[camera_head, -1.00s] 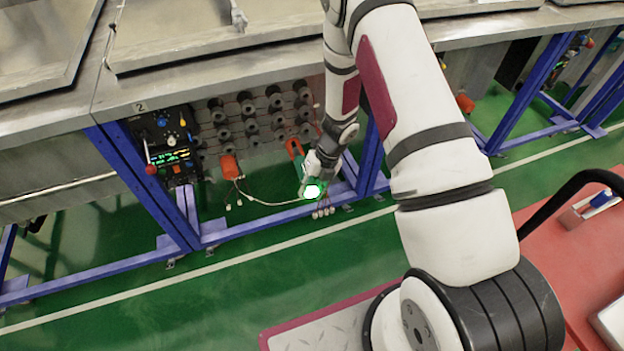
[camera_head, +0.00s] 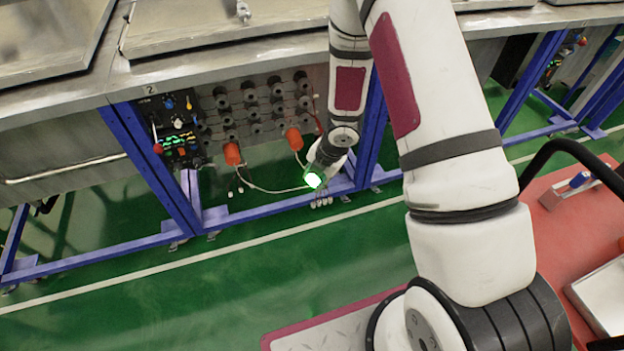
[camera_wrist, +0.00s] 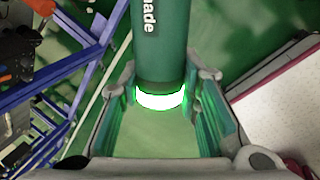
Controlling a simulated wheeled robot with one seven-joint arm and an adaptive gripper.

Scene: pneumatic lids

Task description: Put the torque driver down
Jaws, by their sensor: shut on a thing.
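The torque driver shows in the wrist view as a dark green cylinder (camera_wrist: 160,40) with white lettering and a glowing white-green ring (camera_wrist: 160,97). My gripper (camera_wrist: 163,115) has one finger on each side of it and is shut on it. In the head view my gripper (camera_head: 325,165) is low in front of the blue frame under the bench, and the driver's green glowing end (camera_head: 313,180) points toward the camera. The rest of the driver is mostly hidden there by the gripper and wrist. It is held above the green floor.
A panel of several dark round fittings (camera_head: 255,110) and a black control box (camera_head: 172,130) sit under the steel bench (camera_head: 215,75). Two orange parts (camera_head: 232,153) hang on cables. Blue legs (camera_head: 370,140) stand close to my gripper. A red surface (camera_head: 560,235) lies at right.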

